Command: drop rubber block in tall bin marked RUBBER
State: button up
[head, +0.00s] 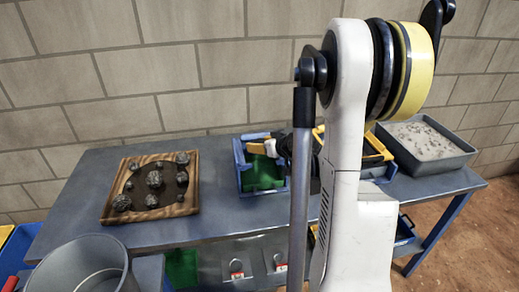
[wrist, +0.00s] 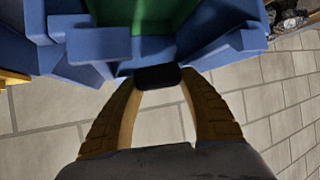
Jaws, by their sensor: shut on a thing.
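My gripper (wrist: 158,84) has two tan, ridged fingers, shut on a small black block (wrist: 158,77) at their tips. I take this to be the rubber block. In the head view my gripper (head: 257,147) is by a blue bin (head: 242,182) with a green inside, on the bench. The block is not clear there. Blue walls (wrist: 100,45) and a green surface (wrist: 145,15) show just beyond the block in the wrist view. Whether they touch it I cannot tell. I see no readable RUBBER marking, so I cannot tell which bin bears it.
A wooden tray (head: 107,214) of dark rocks lies on the bench's left. A grey tub (head: 433,166) of pale gravel stands at right. A yellow-rimmed bin (head: 375,149) is partly behind my arm. A grey bucket (head: 72,278) stands front left. Bare bench (head: 220,215) lies between tray and blue bin.

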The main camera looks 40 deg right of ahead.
jog(key=shift+f+b, duration=0.5)
jog(key=shift+f, duration=0.2)
jog(key=o, duration=1.2)
jog(key=shift+c, duration=0.2)
